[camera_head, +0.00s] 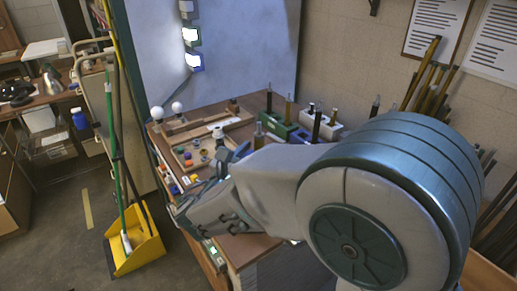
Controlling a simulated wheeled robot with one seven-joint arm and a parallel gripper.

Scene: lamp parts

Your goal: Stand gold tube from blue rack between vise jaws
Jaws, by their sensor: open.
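My gripper (205,207) is at the end of my arm, low over the front-left edge of the workbench. It is open and I see nothing between its fingers, though the view of them is partial. A blue rack (299,136) is partly visible behind my arm, beside a green rack (277,126). A gold-brown tube (258,135) stands upright near the green rack; I cannot tell whether it is the gold tube. A small blue piece (241,151) by my forearm may be part of the vise; its jaws are not clear.
White balls (176,107) stand at the left. A yellow dustpan (134,243) is on the floor. My arm hides the bench's right side.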

